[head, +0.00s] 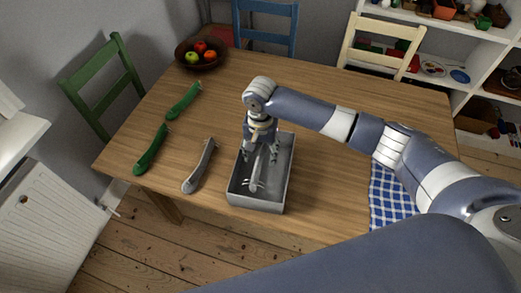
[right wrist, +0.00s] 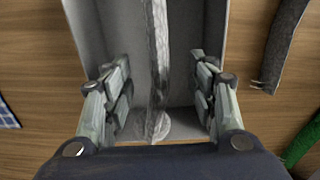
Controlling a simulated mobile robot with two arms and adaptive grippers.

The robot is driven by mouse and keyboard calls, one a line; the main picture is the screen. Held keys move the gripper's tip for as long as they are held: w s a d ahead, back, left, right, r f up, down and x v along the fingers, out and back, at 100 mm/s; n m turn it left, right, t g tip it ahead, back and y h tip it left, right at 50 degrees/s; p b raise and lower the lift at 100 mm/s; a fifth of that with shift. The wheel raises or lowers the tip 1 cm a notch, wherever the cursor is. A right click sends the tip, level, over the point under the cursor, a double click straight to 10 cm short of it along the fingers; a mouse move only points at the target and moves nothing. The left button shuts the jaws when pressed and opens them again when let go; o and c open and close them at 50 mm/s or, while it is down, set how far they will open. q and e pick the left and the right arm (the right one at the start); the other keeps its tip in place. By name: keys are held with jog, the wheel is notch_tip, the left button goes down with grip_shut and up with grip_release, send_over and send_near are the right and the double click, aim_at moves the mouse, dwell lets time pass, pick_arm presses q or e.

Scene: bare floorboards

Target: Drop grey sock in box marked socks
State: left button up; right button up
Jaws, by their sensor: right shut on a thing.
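An open grey box (head: 235,199) stands on the wooden table; I see no marking on it. My right gripper (head: 262,152) points down into the box. A light grey sock (head: 255,184) lies lengthwise inside the box outline, between the fingers. In the right wrist view, the sock (right wrist: 159,70) runs between the two fingers (right wrist: 161,85), which look well apart with gaps beside it. I cannot tell whether the sock touches the box floor. Another grey sock (head: 199,168) lies on the table left of the box. My left gripper is out of view.
Two green socks (head: 183,101) (head: 150,150) lie on the table's left. A bowl of fruit (head: 201,61) stands at the back left, and a blue checked cloth (head: 391,200) lies at the right. Green, blue and cream chairs (head: 107,80) (head: 264,22) (head: 382,43) surround the table.

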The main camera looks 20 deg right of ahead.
dwell(0.3)
jog(key=o, duration=1)
jog(key=shift+c, duration=0.2)
notch_tip(320, 180, up, 12)
